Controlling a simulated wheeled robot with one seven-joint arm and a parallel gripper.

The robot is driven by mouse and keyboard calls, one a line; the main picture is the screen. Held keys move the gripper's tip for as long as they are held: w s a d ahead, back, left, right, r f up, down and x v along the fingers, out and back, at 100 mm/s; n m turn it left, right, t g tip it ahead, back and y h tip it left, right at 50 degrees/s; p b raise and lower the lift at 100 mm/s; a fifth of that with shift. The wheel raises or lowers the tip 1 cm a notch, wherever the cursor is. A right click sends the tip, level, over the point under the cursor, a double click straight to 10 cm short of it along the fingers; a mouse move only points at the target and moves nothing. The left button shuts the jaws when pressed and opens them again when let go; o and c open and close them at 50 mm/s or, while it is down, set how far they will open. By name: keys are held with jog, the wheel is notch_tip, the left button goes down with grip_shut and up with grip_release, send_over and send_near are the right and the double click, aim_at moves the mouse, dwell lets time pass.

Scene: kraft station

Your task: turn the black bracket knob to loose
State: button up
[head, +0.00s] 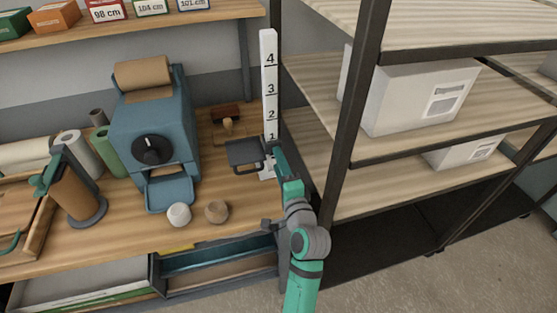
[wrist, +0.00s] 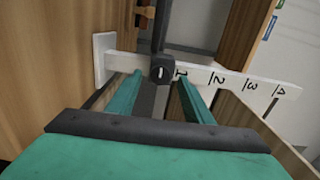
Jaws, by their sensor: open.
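The black bracket knob (wrist: 161,70) shows in the wrist view, with a short white mark on its face. It sits by the 1 on the white numbered post (wrist: 228,78). The post stands upright on the bench in the head view (head: 269,75). A dark bracket plate (head: 244,152) juts left from the post near its foot. My gripper (wrist: 160,77) is open, with one green finger to each side of the knob. I cannot tell whether the fingertips reach around it. In the head view my gripper (head: 278,155) is at the bracket and hides the knob.
A blue machine (head: 158,125) with a black dial stands left on the bench. A white knob-like piece (head: 179,214) and a wooden one (head: 217,211) lie in front. A shelf rack's dark upright (head: 352,110) rises close right of my arm.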

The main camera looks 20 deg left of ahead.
jog(key=shift+x, duration=0.9)
jog(key=c, duration=1)
jog(key=shift+n, duration=2.3)
jog(key=shift+c, duration=0.2)
jog(key=o, duration=1)
jog(key=shift+w, duration=0.15)
jog(key=shift+o, duration=0.2)
